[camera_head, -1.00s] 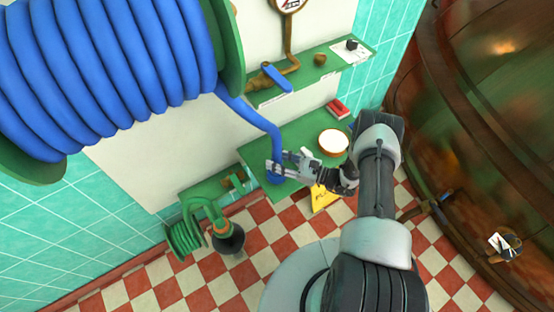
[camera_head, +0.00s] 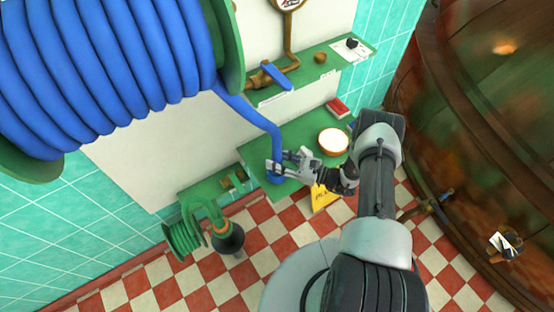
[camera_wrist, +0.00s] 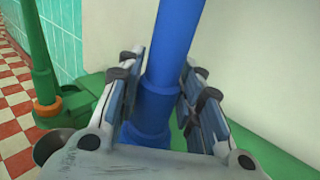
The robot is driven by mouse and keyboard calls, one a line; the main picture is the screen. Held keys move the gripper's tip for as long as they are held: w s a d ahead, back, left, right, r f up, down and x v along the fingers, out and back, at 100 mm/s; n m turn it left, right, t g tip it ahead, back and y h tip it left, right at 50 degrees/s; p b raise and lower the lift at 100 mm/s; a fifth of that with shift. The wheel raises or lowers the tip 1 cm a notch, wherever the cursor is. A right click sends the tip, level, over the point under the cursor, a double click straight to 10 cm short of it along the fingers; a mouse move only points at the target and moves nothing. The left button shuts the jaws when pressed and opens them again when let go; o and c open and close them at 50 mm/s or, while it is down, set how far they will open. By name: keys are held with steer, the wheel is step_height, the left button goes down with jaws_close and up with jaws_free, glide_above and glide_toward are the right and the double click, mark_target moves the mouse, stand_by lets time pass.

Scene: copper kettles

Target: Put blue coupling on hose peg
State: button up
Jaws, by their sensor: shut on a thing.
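My gripper (camera_head: 277,165) is shut on the blue coupling (camera_head: 275,178) at the lower end of the blue hose (camera_head: 252,116). In the wrist view the blue coupling (camera_wrist: 152,108) stands between the two finger pads of my gripper (camera_wrist: 160,78), with the hose rising from it. The coupling is over or beside the lower green shelf (camera_head: 262,150); the height between them cannot be told. A small brownish fitting (camera_head: 234,179) stands on the green ledge to the left. I cannot tell whether it is the hose peg.
A large blue hose reel (camera_head: 110,60) fills the upper left. A round white-topped pot (camera_head: 333,141) and a red box (camera_head: 338,108) sit on the shelf. A yellow sign (camera_head: 323,197) is below my wrist. A copper kettle (camera_head: 480,130) stands at right.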

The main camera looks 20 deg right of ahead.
steer(key=shift+f+b, duration=0.4)
steer(key=shift+b, duration=0.1)
steer(key=o, duration=1)
steer(key=shift+o, duration=0.2)
steer(key=v, duration=1.2)
